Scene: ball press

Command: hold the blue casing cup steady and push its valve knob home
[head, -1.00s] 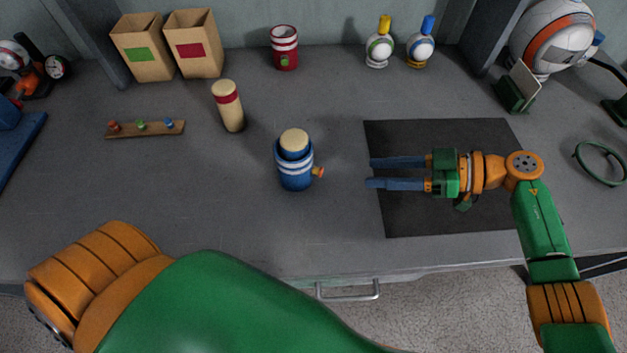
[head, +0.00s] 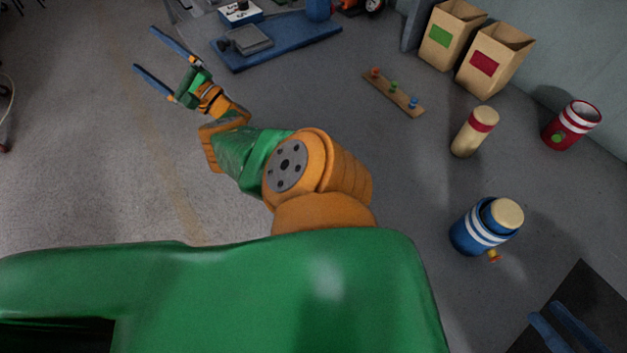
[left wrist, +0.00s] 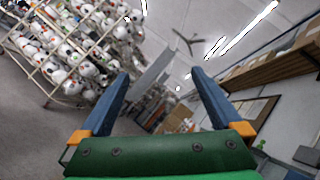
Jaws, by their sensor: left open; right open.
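The valve knob (head: 494,256), orange-red, sticks out from the cup's lower side.
A cream cylinder with a red band (head: 474,132) and a red cup (head: 571,125) stand behind the blue cup. A wooden strip with coloured pegs (head: 393,93), two cardboard boxes (head: 494,62) and a blue tray (head: 285,40) are further back. The dark mat (head: 583,285) is bare around the right fingers.

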